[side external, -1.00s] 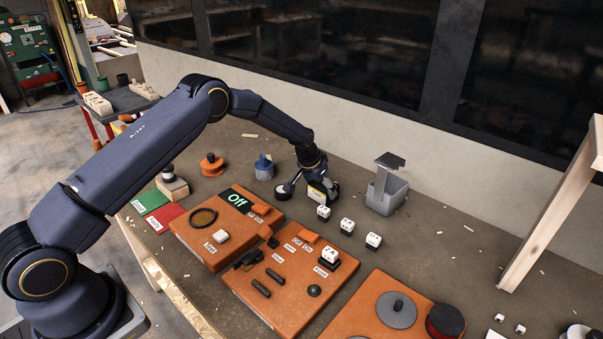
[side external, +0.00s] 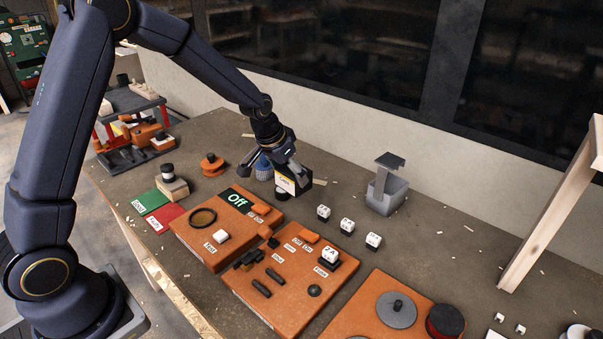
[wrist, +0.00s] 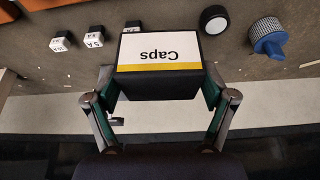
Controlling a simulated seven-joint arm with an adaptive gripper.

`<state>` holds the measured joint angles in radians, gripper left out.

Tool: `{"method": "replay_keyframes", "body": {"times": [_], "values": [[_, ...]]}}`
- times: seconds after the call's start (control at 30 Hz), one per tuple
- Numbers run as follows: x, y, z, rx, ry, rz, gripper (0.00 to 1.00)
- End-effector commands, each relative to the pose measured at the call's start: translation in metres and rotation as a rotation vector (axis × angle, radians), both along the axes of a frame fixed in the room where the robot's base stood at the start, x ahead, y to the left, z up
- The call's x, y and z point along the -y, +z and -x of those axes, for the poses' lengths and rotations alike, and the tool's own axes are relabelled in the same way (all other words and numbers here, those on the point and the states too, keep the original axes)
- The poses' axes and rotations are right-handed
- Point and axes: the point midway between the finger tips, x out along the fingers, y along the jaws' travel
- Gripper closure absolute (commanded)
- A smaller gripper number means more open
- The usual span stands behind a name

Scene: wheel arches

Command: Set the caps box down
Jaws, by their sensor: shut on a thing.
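The caps box is a black box with a white "Caps" label and a yellow stripe. In the wrist view the caps box (wrist: 158,52) sits between the two fingers, label facing the camera. My gripper (wrist: 158,88) is shut on it. In the side view the caps box (side external: 288,184) hangs from my gripper (side external: 284,165) near the back of the bench, right of the "Off" panel. It looks raised above the bench, but the gap below it is hard to judge. It partly hides a round black part (side external: 282,196), which shows whole in the wrist view (wrist: 214,18).
A blue filter (side external: 263,168) stands left of the gripper. Several white-and-black fuse cubes (side external: 347,226) stand to the right, then a grey bin (side external: 387,190). Orange boards (side external: 285,300) fill the front.

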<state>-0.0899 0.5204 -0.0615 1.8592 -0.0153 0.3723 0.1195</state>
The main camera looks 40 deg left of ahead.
Motion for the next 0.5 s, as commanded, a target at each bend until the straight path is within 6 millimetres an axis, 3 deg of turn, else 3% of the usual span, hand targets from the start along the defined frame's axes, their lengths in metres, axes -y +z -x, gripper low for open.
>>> {"method": "replay_keyframes", "body": {"times": [0.07,0.23,0.5], "values": [[0.002,0.002,0.004,-0.002,-0.035,-0.010,0.54],[0.045,0.004,0.005,-0.004,-0.185,-0.019,0.54],[0.175,0.005,0.027,0.000,-0.532,-0.014,0.54]]}}
